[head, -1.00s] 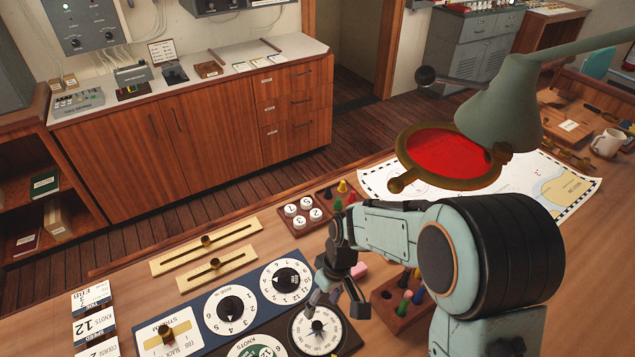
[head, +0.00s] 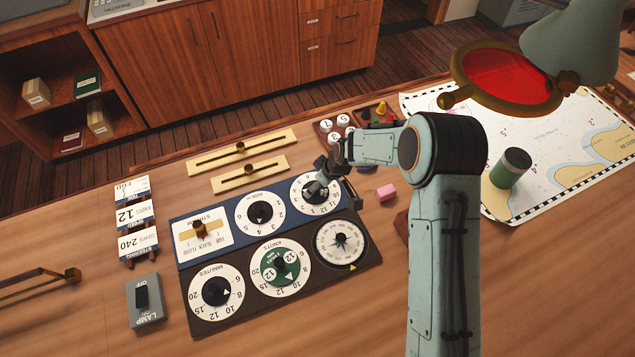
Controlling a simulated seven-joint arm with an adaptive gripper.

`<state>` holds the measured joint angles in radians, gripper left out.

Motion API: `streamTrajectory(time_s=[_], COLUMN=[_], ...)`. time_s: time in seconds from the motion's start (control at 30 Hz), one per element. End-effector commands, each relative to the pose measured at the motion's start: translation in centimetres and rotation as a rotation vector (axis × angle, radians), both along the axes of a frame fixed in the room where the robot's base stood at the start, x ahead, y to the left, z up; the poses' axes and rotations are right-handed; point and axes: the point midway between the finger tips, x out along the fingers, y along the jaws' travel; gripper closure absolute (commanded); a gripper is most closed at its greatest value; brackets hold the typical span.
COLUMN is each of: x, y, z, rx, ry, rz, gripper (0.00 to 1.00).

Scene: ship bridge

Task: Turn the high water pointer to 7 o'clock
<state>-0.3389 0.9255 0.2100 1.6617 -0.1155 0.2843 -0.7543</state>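A white dial (head: 309,207) with clock-like numbers sits at the right end of the blue panel (head: 185,254). It looks like the high water dial, but its label is too small to read. Its numerals appear upside down from here. My gripper (head: 333,190) hangs over this dial from above right, its fingers apart with one near the dark central pointer and the other by the dial's right edge. The fingers cover much of the pointer, so its direction is hard to tell. I cannot tell whether a finger touches it.
A neighbouring white dial (head: 259,228) and a stream slider plate (head: 216,240) share the blue panel. The black panel (head: 235,326) in front carries three more dials. Brass sliders (head: 243,154) lie behind.

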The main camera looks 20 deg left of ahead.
Motion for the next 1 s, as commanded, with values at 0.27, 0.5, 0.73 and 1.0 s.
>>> streamTrajectory(time_s=[0.27, 0.5, 0.73, 1.0], x=[-0.02, -0.04, -0.15, -0.24], y=[-0.03, -0.02, 0.03, 0.13], z=[0.02, 0.01, -0.04, -0.05], rx=[-0.001, -0.001, 0.0, 0.0], ry=[0.002, 0.001, 0.002, 0.001], rz=[-0.001, -0.006, -0.071, -0.268], gripper=[1.0, 1.0, 1.0, 1.0])
